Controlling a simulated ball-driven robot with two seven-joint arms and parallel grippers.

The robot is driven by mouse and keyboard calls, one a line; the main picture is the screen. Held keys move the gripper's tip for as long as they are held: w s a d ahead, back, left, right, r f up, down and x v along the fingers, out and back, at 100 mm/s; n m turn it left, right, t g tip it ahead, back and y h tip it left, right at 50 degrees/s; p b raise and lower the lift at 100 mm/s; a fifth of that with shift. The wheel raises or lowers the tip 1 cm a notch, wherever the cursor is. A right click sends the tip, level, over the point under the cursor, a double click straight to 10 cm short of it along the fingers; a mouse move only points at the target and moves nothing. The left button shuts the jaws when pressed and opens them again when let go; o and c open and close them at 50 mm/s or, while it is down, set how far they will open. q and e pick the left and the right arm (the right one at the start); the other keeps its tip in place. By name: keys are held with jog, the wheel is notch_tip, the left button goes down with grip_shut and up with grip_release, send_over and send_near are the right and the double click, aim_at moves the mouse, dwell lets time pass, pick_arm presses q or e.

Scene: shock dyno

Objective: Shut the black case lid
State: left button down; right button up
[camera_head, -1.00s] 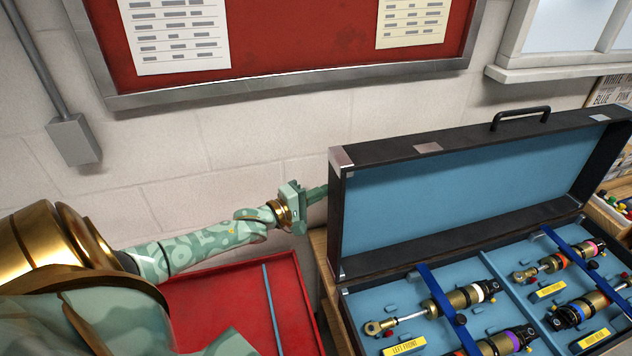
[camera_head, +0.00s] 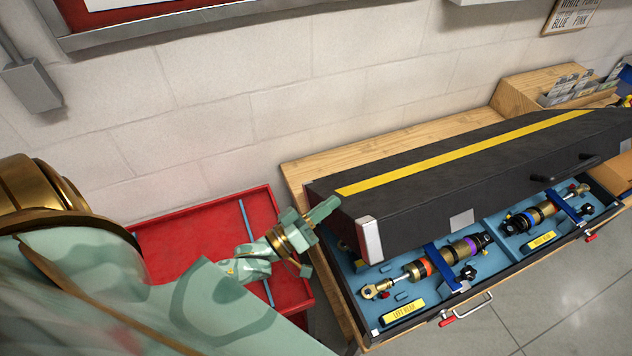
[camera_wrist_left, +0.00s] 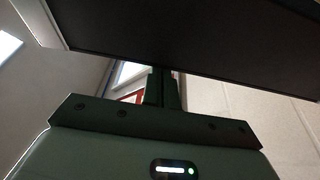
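The black case lid (camera_head: 470,175), with a yellow stripe along it and a metal corner, leans forward over the black case (camera_head: 493,262). Its front edge hangs above the tray, so a gap shows the blue lining and the front shocks. My left gripper (camera_head: 322,210) is at the lid's left end, by its back left corner, with its fingers together. In the left wrist view, the fingers (camera_wrist_left: 163,90) reach up to the dark lid panel (camera_wrist_left: 190,40); I cannot tell whether they touch it. My right gripper is out of view.
The case lies on a wooden bench (camera_head: 310,170) against a pale block wall. A red tray (camera_head: 190,235) is left of it. A wooden box with cards (camera_head: 560,90) stands at the back right. A red-ended handle (camera_head: 466,309) juts from the case front.

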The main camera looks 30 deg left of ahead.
aim_at(344, 237)
pick_arm(q)
jog(key=s+d+f+m+b, duration=0.1)
jog(key=f, duration=0.1)
jog(key=s+d+f+m+h+b, duration=0.1)
jog(key=d+f+b, duration=0.1)
jog(key=s+d+f+m+b, duration=0.1)
jog(key=f, duration=0.1)
jog(key=shift+d+m+h, duration=0.35)
jog(key=shift+m+h, duration=0.05)
jog(key=s+d+f+m+h+b, duration=0.1)
jog(key=d+f+m+b, duration=0.1)
jog(key=f+b, duration=0.2)
jog(key=s+d+f+m+g+b, duration=0.1)
jog(key=s+d+f+m+b, duration=0.1)
jog(key=f, duration=0.4)
jog(key=d+b, duration=0.1)
jog(key=b, duration=0.1)
jog(key=shift+s+m+h+b, duration=0.3)
jog(key=shift+m+h+b, duration=0.05)
jog(key=shift+m+h, duration=0.05)
